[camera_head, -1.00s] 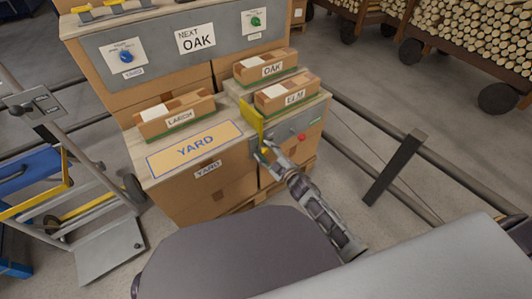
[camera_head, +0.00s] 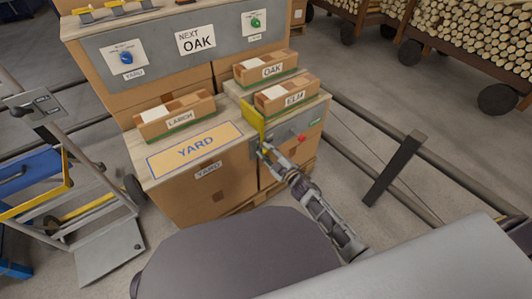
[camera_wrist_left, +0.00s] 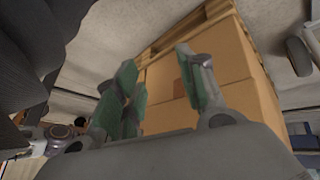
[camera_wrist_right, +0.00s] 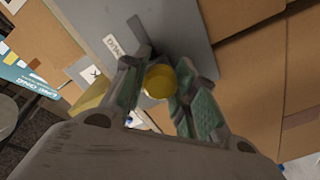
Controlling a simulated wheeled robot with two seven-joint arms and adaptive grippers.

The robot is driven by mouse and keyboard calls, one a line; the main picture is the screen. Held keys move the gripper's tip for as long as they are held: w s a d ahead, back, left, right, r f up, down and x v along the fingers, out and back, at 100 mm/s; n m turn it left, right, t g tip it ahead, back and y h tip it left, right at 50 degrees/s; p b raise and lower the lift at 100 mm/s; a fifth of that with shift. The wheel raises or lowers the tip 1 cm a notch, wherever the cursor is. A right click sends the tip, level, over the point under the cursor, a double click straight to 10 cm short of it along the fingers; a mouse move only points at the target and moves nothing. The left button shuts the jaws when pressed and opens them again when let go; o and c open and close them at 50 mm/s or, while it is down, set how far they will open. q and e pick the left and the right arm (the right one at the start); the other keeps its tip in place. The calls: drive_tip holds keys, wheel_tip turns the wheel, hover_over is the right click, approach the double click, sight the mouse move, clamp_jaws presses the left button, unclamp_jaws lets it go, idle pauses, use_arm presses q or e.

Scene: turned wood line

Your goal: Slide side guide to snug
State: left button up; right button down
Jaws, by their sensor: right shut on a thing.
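The yellow side guide (camera_head: 252,121) stands upright at the left end of the ELM box (camera_head: 287,95), on the right-hand table top. Any gap between guide and box is too small to tell. My right gripper (camera_head: 264,150) is at the front edge, just below the guide. In the right wrist view, my right gripper (camera_wrist_right: 160,88) is shut on the guide's round yellow knob (camera_wrist_right: 160,80), in front of a grey panel. My left gripper (camera_wrist_left: 160,85) is open and empty, with a cardboard box stack (camera_wrist_left: 185,75) beyond its fingers. It is not visible in the head view.
An OAK box (camera_head: 266,69) lies behind the ELM box. A LARCH box (camera_head: 176,118) sits left, behind the YARD mark (camera_head: 195,149). A red button (camera_head: 302,137) is on the front panel. A hand truck (camera_head: 110,250) stands left; rails run on the right.

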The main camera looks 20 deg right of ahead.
drive_tip(key=d, duration=0.2)
drive_tip(key=w+d+p, duration=0.1)
drive_tip(key=shift+w+d, duration=0.15)
drive_tip(key=shift+d, duration=0.25)
use_arm(q)
drive_tip(key=r, duration=0.2)
drive_tip(key=shift+a+r+g, duration=0.3)
drive_tip(key=shift+r, duration=0.1)
use_arm(e)
drive_tip(key=shift+w+d, duration=0.2)
drive_tip(key=shift+d, duration=0.25)
drive_tip(key=c, duration=1.1)
unclamp_jaws()
drive_tip(key=shift+d, duration=0.1)
use_arm(q)
drive_tip(key=shift+d, duration=0.1)
use_arm(e)
drive_tip(key=shift+s, duration=0.15)
drive_tip(key=v, duration=1.1)
drive_tip(key=shift+s, duration=0.35)
drive_tip(key=shift+d, duration=0.1)
